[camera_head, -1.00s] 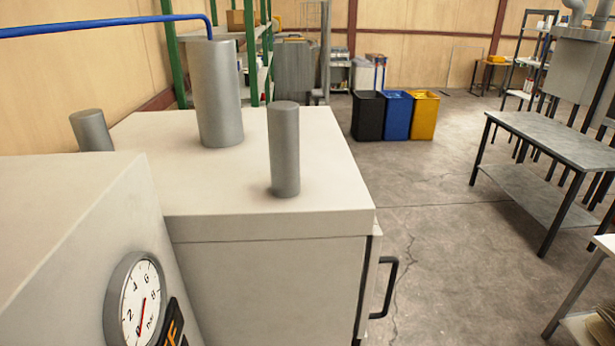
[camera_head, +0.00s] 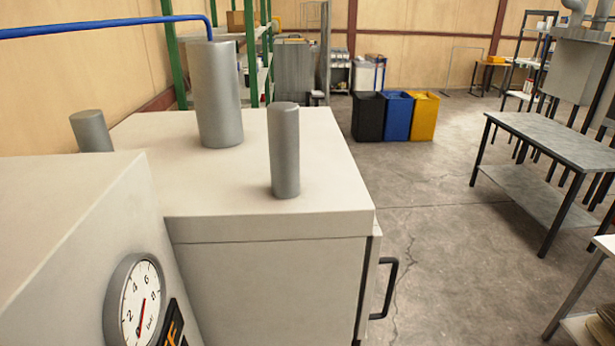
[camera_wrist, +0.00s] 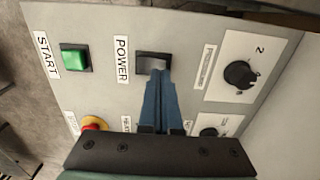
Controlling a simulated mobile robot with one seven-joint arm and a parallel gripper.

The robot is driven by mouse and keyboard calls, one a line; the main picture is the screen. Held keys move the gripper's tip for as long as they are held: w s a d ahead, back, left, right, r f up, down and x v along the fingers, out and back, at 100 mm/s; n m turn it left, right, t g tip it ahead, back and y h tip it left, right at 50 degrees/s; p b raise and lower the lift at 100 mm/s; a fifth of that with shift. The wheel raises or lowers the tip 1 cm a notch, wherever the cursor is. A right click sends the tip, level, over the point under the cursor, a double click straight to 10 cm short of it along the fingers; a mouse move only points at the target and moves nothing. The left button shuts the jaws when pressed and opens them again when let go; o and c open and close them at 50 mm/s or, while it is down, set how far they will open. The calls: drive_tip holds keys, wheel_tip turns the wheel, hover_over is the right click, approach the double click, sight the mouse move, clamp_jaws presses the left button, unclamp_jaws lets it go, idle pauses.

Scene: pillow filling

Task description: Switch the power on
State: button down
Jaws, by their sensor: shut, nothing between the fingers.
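The power switch (camera_wrist: 150,60), a dark rocker in a black frame beside the POWER label (camera_wrist: 122,60), shows on the grey control panel (camera_wrist: 190,35) in the wrist view. My gripper (camera_wrist: 160,78) has its blue fingers shut together and empty. Their tips overlap the lower right part of the switch in the picture, at or very close to it. I cannot tell whether they touch it or which way the rocker is set, as the fingers hide part of it. The head view shows neither the switch nor my gripper.
The panel also carries a green start button (camera_wrist: 76,58), black knobs (camera_wrist: 239,75) and a red button on yellow (camera_wrist: 93,124), close around the fingers. In the head view, a round pressure gauge (camera_head: 137,303) sits on the machine (camera_head: 270,280). Open floor (camera_head: 440,220) lies right.

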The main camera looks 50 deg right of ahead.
drive_tip(key=shift+f+b, duration=0.7)
drive_tip(key=shift+f, duration=0.3)
idle(0.4)
drive_tip(key=shift+r, duration=0.15)
wheel_tip(320, 180, up, 7)
drive_tip(key=p, duration=0.7)
idle(0.6)
